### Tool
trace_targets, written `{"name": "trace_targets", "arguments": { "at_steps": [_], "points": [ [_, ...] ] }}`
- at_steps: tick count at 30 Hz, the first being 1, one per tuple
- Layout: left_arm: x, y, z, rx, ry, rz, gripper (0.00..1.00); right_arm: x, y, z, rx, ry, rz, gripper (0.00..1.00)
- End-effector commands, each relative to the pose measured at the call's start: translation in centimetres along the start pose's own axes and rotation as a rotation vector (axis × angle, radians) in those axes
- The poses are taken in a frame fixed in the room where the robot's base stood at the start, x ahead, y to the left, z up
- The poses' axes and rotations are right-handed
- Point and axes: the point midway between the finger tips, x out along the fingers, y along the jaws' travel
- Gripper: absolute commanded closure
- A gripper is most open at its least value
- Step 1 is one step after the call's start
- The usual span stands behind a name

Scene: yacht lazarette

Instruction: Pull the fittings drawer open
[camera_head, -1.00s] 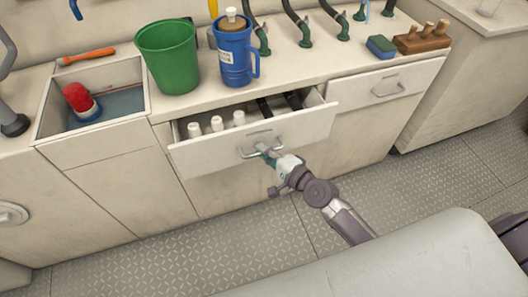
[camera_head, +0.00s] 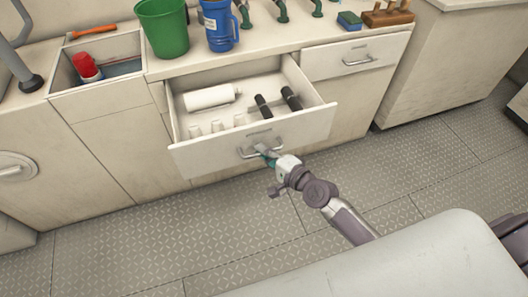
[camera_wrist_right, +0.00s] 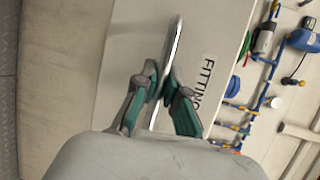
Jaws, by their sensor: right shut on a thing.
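The fittings drawer (camera_head: 210,156) stands well out from the cabinet in the head view. Inside it lie a white roll (camera_head: 211,97), several small white fittings along the front and two dark cylinders (camera_head: 291,98). My right gripper (camera_head: 266,153) is shut on the drawer's metal bar handle (camera_head: 247,153). My left gripper is not in view.
A second drawer (camera_head: 340,60) to the right is shut. On the counter stand a green bucket (camera_head: 164,28), a blue jug (camera_head: 219,27) and a wooden block (camera_head: 387,17). A sink (camera_head: 68,77) with a red-and-blue object is at left. The floor in front is clear.

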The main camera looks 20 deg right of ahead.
Motion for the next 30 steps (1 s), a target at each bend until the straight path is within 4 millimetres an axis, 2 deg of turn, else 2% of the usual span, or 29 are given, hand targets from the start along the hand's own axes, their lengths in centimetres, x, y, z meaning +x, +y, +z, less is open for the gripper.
{"name": "trace_targets", "arguments": {
  "at_steps": [7,8,12,23,26,30],
  "points": [
    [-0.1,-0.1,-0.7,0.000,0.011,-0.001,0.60,0.0,0.0,0.0,0.000,0.000,-0.001,1.00],
    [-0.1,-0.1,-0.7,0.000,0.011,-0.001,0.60,0.0,0.0,0.0,0.000,0.001,-0.001,0.86],
    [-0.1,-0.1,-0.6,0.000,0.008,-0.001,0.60,0.0,0.0,0.0,0.000,0.001,-0.001,0.63],
    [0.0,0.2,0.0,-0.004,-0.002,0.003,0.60,-0.5,0.0,0.0,0.000,0.001,0.000,0.63],
    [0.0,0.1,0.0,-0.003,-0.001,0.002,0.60,-1.7,0.1,-0.1,0.000,0.001,0.001,0.63],
    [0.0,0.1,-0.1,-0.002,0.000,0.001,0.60,-4.5,0.1,-0.1,-0.002,0.000,0.003,0.63]
  ]
}}
